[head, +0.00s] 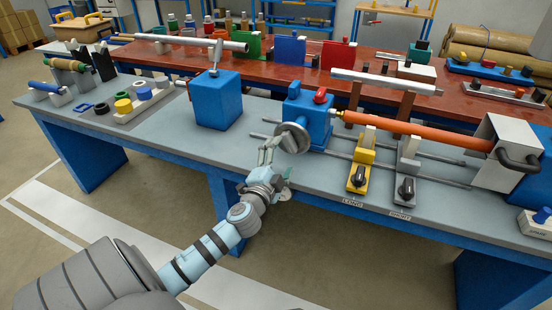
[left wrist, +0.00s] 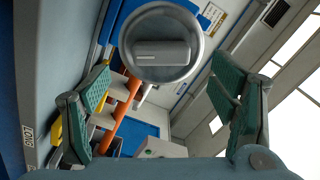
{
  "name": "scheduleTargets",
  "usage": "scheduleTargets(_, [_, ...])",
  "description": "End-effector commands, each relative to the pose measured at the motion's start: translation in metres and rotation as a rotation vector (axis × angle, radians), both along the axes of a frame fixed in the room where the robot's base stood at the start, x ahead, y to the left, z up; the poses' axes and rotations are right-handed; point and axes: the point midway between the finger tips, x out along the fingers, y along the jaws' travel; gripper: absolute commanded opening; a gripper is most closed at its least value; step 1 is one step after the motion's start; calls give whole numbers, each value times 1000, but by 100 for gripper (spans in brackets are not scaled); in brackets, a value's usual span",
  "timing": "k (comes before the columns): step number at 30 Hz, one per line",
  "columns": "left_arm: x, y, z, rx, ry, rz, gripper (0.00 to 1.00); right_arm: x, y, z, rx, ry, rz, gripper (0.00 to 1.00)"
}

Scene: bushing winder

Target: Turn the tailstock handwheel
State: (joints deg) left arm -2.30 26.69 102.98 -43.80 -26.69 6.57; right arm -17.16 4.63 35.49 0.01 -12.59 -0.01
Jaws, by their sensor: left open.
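The tailstock handwheel (head: 291,138) is a grey disc on the front left of the blue tailstock (head: 311,116). In the left wrist view the handwheel (left wrist: 161,72) faces the camera, with a raised grip bar (left wrist: 161,53) lying roughly level across it. My left gripper (head: 267,151) is just left of and below the handwheel in the head view. In the left wrist view its green-padded fingers (left wrist: 160,85) are spread wide, one to each side of the handwheel and apart from it. Nothing is held. My right gripper is not in view.
An orange rod (head: 415,132) runs from the tailstock to a white-faced housing (head: 500,148). Yellow (head: 360,165) and grey (head: 407,172) clamps stand on the rails. A blue block (head: 218,100) stands left. The grey bench top (head: 165,138) has free room at its front left.

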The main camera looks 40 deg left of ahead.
Motion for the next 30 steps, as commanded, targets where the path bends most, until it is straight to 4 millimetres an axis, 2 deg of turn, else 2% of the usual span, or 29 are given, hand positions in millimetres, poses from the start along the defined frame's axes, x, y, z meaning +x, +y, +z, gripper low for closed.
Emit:
scheduleTargets(3, [-31,-11,-1,1,3,-2,78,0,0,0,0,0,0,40])
scheduleTargets(6, [-50,-18,0,1,2,-2,78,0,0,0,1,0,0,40])
scheduleTargets(9, [-60,-21,0,0,1,0,78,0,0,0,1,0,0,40])
scheduleTargets(26, [-62,-22,1,8,1,-3,78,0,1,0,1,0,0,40])
scheduleTargets(28, [-60,-25,-10,-3,28,-26,78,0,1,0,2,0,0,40])
scheduleTargets(29, [-59,-23,-21,-15,51,-29,78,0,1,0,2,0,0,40])
scheduleTargets(30, [-60,-19,-42,-36,97,-29,78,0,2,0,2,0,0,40])
